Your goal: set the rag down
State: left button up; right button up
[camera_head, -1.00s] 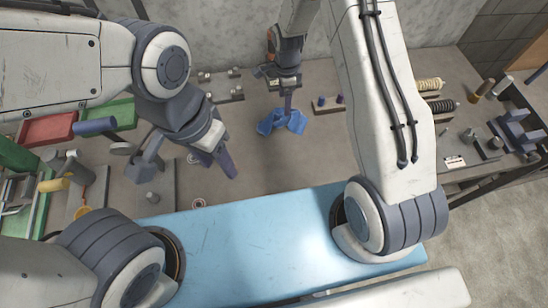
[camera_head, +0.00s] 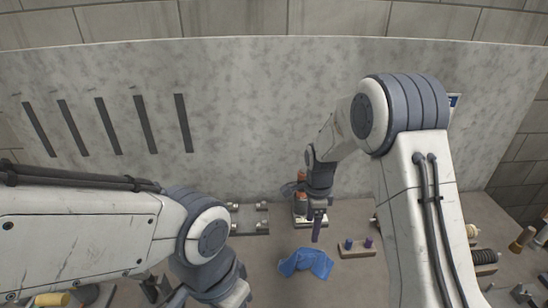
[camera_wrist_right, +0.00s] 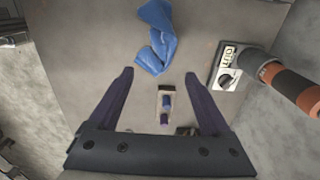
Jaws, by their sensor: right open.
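The blue rag (camera_head: 306,263) lies crumpled on the grey table in the head view. In the right wrist view it shows as a folded blue strip (camera_wrist_right: 155,40) beyond the fingertips. My right gripper (camera_head: 317,236) hangs above the table, just behind the rag in the head view and apart from it. In the right wrist view its two dark fingers (camera_wrist_right: 159,76) are spread wide with nothing between them. My left gripper (camera_head: 235,292) is only partly in the head view at the bottom edge; its fingers are cut off.
A block with blue and purple pegs (camera_head: 357,248) stands right of the rag. An orange-handled tool on a white base (camera_wrist_right: 228,72) stands near my right gripper. A metal fixture (camera_head: 250,217) is at the back left. Spools (camera_head: 485,257) stand far right; a slotted wall panel (camera_head: 240,110) rises behind.

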jog(key=s+a+r+n+b, duration=0.2)
jog(key=s+a+r+n, duration=0.1)
jog(key=s+a+n, duration=0.3)
jog(key=s+a+r+n+b, duration=0.2)
jog(key=s+a+r+n, duration=0.15)
jog(key=s+n, duration=0.4)
jog(key=s+n+y+b, duration=0.1)
jog(key=s+n+b, duration=0.1)
jog(key=s+n, duration=1)
jog(key=s, duration=0.4)
